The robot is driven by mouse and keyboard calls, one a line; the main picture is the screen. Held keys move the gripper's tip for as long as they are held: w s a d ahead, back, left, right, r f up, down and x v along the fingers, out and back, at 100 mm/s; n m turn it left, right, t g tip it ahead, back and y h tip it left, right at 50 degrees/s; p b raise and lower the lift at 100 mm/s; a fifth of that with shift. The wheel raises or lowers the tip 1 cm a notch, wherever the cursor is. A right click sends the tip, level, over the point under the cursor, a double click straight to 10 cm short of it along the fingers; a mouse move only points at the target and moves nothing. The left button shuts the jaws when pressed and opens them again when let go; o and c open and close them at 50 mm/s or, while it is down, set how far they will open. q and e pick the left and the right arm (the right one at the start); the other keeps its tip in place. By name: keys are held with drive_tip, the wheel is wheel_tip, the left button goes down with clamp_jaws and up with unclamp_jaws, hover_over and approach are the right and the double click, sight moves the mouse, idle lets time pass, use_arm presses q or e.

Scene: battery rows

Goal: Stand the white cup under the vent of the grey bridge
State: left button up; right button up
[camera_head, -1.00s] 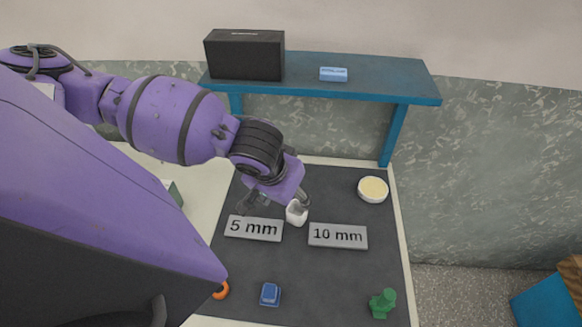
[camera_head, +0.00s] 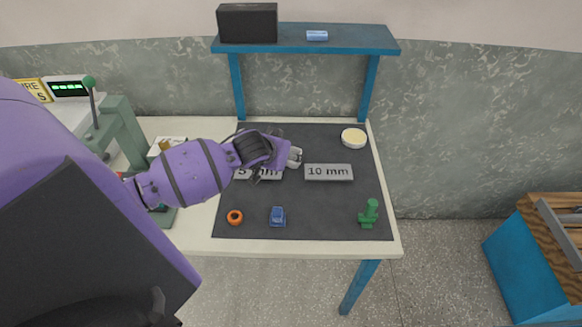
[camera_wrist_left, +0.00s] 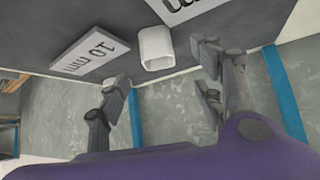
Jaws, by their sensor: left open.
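The white cup (camera_head: 295,158) stands on the dark mat between the two grey label plates. In the left wrist view the white cup (camera_wrist_left: 156,48) shows ahead of the open fingers, with a gap visible on both sides. My left gripper (camera_head: 283,154) comes in from the left beside the cup; its fingers (camera_wrist_left: 162,68) are spread and hold nothing. The gripper partly covers the cup in the head view. I cannot make out a grey bridge with a vent in these frames. My right gripper is not in view.
The 10 mm plate (camera_head: 329,172) lies right of the cup; my arm partly covers the 5 mm plate (camera_head: 262,174). A round cream-topped dish (camera_head: 353,139), orange ring (camera_head: 235,217), blue item (camera_head: 277,217) and green figure (camera_head: 369,213) rest on the mat. A blue shelf (camera_head: 350,41) spans behind.

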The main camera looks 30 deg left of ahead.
use_arm(q)
drive_tip(key=x, duration=0.8)
drive_tip(key=shift+w+d, duration=0.1)
drive_tip(key=shift+w, duration=0.35)
drive_tip(key=shift+s, duration=0.1)
drive_tip(key=shift+c, duration=0.4)
drive_tip(key=c, duration=1)
drive_tip(key=shift+r, duration=0.1)
drive_tip(key=shift+c, duration=0.2)
